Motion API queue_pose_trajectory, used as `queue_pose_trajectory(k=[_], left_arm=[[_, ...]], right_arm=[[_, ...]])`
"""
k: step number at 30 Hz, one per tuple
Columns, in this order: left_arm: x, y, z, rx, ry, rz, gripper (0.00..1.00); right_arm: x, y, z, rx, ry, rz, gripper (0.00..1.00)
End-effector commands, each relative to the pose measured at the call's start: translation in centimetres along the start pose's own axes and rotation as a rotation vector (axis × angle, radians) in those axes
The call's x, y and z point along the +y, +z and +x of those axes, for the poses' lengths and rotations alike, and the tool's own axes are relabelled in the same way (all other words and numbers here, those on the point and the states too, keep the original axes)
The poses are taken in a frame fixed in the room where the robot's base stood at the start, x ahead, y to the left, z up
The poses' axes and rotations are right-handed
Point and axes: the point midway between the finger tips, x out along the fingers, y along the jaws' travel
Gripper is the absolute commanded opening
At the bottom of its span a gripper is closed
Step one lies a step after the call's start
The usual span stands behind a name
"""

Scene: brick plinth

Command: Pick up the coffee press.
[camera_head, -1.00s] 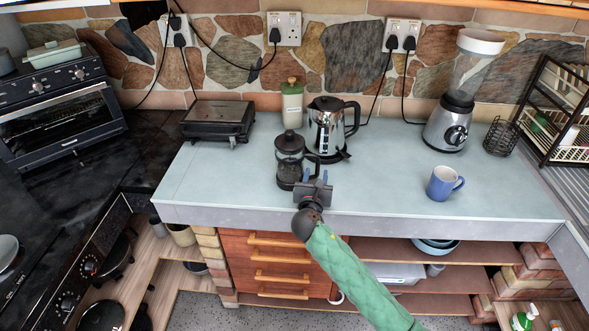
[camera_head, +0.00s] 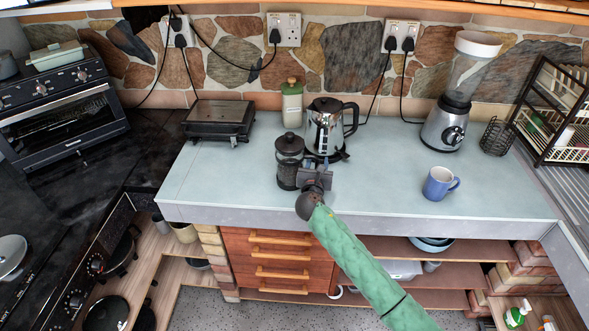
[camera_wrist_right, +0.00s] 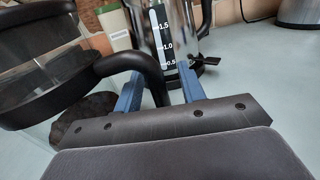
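The coffee press (camera_head: 288,162) has a black lid and dark glass body. It stands upright on the pale counter, left of the chrome kettle. In the right wrist view the press (camera_wrist_right: 38,65) fills the left side, and its black handle (camera_wrist_right: 152,68) curves in between my fingers. My right gripper (camera_head: 318,166) is just right of the press at handle height. In the wrist view its two blue fingers (camera_wrist_right: 160,82) are apart, one on each side of the handle, with gaps visible. My left gripper is not in view.
The chrome kettle (camera_head: 325,130) stands close behind my right gripper. A pale bottle (camera_head: 292,105) is behind the press. A blue mug (camera_head: 438,184) and a blender (camera_head: 449,120) stand to the right. A black grill (camera_head: 218,119) is at left. The counter between kettle and mug is clear.

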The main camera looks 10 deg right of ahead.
Motion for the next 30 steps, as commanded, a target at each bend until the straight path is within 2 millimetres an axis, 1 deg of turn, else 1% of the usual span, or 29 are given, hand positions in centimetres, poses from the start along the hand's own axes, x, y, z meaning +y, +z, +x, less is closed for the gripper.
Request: queue_pose_trajectory(k=[1,5,6,7,30], left_arm=[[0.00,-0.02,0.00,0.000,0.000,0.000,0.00],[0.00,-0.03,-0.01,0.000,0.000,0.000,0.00],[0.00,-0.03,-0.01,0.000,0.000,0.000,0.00],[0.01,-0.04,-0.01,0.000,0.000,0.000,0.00],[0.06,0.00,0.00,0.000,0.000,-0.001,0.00]], right_arm=[[0.01,-0.01,-0.01,0.000,0.000,0.000,0.38],[0.01,0.00,-0.02,0.000,0.000,0.000,0.12],[0.01,0.00,-0.03,0.000,0.000,0.000,0.05],[0.01,0.00,-0.03,0.000,0.000,0.000,0.00],[-0.02,-0.06,-0.04,0.001,0.000,-0.001,0.00]])
